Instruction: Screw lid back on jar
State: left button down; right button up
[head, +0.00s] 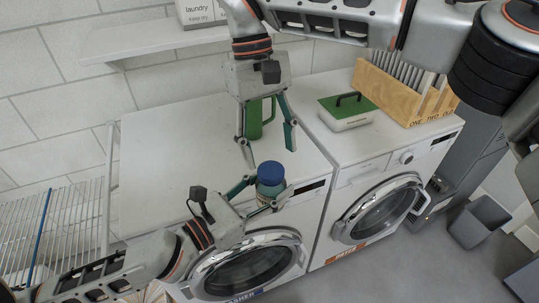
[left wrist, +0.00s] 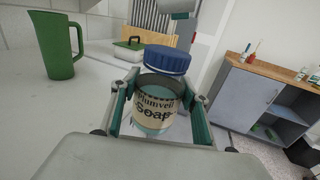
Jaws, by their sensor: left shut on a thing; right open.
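The blue lid (head: 271,172) is over the jar's mouth. In the left wrist view the lid (left wrist: 166,60) looks slightly tilted, with a dark band below it; I cannot tell whether it is seated. My right gripper (head: 270,156) is open and empty, pointing down just above the lid.
A green jug (head: 254,124) stands behind the right gripper's fingers. A green-lidded box (head: 346,112) and a wooden rack (head: 397,92) are on the neighbouring machine. A wall shelf (head: 150,38) is at the upper left. The washer top's left part is clear.

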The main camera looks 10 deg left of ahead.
jog(key=shift+r, duration=0.15)
jog(key=shift+c, duration=0.3)
jog(key=n, duration=0.4)
jog(key=shift+r, duration=0.1)
jog(key=n, duration=0.6)
jog(key=shift+w+d+r+t+y, duration=0.1)
jog(key=shift+r+t+y, duration=0.1)
jog(key=shift+t+y, duration=0.15)
jog(key=n, duration=0.6)
jog(key=shift+r, duration=0.15)
jog(key=n, duration=0.5)
jog(key=shift+d+r+n+t, duration=0.1)
jog(key=shift+r+n+t, duration=0.1)
jog(key=shift+n+t, duration=0.2)
jog(key=n, duration=0.5)
jog(key=shift+r+n+y, duration=0.2)
jog(key=shift+n+y, duration=0.05)
jog(key=shift+n, duration=0.15)
jog(key=n, duration=0.6)
jog(key=shift+r+t, duration=0.25)
jog(key=n, duration=0.5)
jog(key=shift+s+r+n+y, duration=0.2)
jog(key=shift+r+n+y, duration=0.05)
jog(key=shift+n+y, duration=0.05)
jog(key=n, duration=0.4)
jog(key=shift+s+r, duration=0.1)
jog(key=shift+r, duration=0.05)
